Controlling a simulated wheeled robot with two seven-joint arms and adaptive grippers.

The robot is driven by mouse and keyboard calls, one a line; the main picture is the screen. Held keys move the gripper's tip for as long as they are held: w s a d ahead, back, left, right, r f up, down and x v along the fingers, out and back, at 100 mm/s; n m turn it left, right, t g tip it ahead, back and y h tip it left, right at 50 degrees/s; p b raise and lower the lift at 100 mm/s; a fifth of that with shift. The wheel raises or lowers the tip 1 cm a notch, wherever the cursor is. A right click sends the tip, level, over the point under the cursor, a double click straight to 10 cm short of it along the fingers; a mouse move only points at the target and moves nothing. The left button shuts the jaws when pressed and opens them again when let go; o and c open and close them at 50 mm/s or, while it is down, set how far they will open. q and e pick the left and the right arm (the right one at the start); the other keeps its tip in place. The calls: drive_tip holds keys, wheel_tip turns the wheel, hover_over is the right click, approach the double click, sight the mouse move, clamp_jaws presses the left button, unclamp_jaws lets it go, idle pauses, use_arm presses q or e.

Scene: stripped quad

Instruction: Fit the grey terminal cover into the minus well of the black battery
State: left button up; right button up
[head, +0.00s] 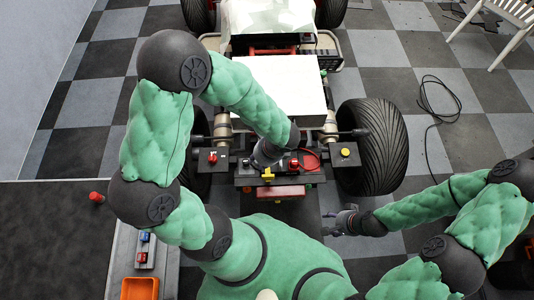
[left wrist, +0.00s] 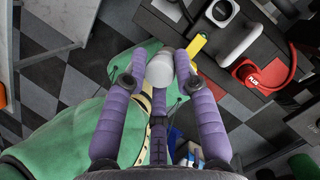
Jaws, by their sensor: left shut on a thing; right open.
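My left gripper (left wrist: 160,58) is shut on the grey terminal cover (left wrist: 160,72), a pale rounded piece between its purple fingertips. In the head view my left gripper (head: 260,163) is over the left part of the black battery (head: 282,173), and its fingertips are mostly hidden by the arm. In the left wrist view the battery (left wrist: 275,45) lies at upper right, with a red PLUS cover (left wrist: 252,77) on it. A pale square frame with a dark opening (left wrist: 222,12) is near the top; I cannot tell whether it is the minus well. My right gripper (head: 338,223) is open and empty, right of the battery.
A yellow piece (head: 268,175) sits at the battery's front edge. Red (head: 212,157) and yellow (head: 345,152) knobs flank the battery on the quad. Large tyres (head: 372,145) stand beside it. A bench (head: 50,235) with an orange bin (head: 139,289) is at lower left.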

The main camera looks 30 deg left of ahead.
use_arm(q)
drive_tip(key=w+f+b, duration=0.1)
drive_tip(key=w+f, duration=0.1)
drive_tip(key=w+a+f+b, duration=0.1)
drive_tip(key=w+f, duration=0.1)
drive_tip(key=w, duration=0.1)
drive_tip(key=w+f+b, duration=0.1)
drive_tip(key=w+f, duration=0.2)
drive_tip(key=shift+w+a, duration=0.1)
drive_tip(key=shift+a, duration=0.2)
drive_tip(key=shift+w+f, duration=0.2)
drive_tip(key=shift+f, duration=0.15)
drive_tip(key=shift+w+a+f+b, duration=0.1)
drive_tip(key=shift+w+f+b, duration=0.05)
drive_tip(key=shift+f+b, duration=1.25)
drive_tip(key=shift+f, duration=0.25)
drive_tip(key=shift+f, duration=0.1)
drive_tip(key=o, duration=0.8)
drive_tip(key=shift+o, duration=0.2)
drive_tip(key=shift+r+p, duration=0.2)
drive_tip(key=shift+p, duration=0.1)
